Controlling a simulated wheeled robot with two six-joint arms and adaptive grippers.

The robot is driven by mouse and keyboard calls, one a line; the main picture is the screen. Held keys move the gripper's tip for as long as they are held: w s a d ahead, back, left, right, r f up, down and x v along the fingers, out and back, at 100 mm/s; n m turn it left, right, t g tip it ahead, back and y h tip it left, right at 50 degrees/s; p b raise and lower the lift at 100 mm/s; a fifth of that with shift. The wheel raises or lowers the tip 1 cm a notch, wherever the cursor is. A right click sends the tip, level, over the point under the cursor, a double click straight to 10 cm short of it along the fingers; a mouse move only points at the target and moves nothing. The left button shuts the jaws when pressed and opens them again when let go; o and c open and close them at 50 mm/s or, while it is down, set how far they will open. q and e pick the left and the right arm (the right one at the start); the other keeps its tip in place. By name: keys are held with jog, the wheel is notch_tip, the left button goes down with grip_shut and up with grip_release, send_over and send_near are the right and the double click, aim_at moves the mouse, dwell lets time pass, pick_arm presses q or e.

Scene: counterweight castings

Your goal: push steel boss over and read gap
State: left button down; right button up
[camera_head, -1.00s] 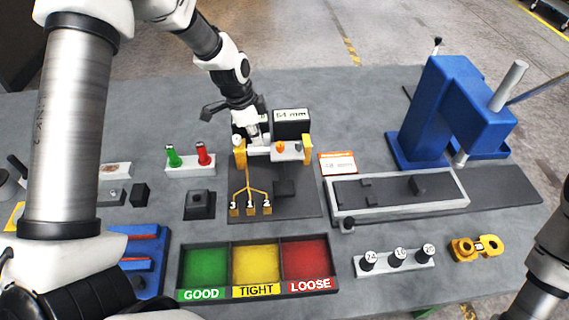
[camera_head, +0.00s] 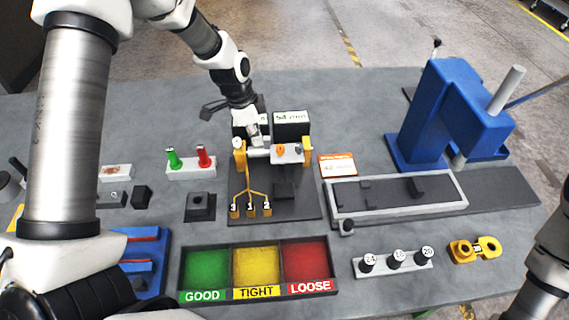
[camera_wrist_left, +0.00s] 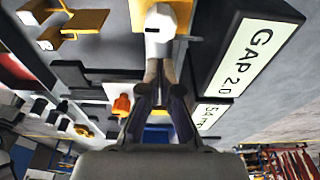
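The gauge fixture stands mid-table in the head view, with a yellow post (camera_head: 240,158) at its left and a black display box (camera_head: 291,124) at its back. A pale cylindrical piece, apparently the steel boss (camera_head: 259,153), lies between the post and a white block with an orange knob (camera_head: 281,149). My left gripper (camera_head: 253,139) reaches down just behind it. In the wrist view its fingertips (camera_wrist_left: 159,78) are together, against or close to a pale part; contact is unclear. A display there reads GAP 2.0 (camera_wrist_left: 250,50). My right gripper is out of view.
A tray marked GOOD, TIGHT and LOOSE (camera_head: 257,291) lies in front. Green and red pegs stand on a white block (camera_head: 190,168) at left. A blue press (camera_head: 440,110) and a grey framed track (camera_head: 400,192) are at right. An orange-edged card (camera_head: 338,165) lies beside the fixture.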

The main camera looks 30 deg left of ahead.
pick_arm(q)
jog(key=d+p+v, duration=0.1)
jog(key=p+v, duration=0.3)
jog(key=v, duration=0.2)
jog(key=shift+w, duration=0.25)
jog(key=shift+d, duration=0.1)
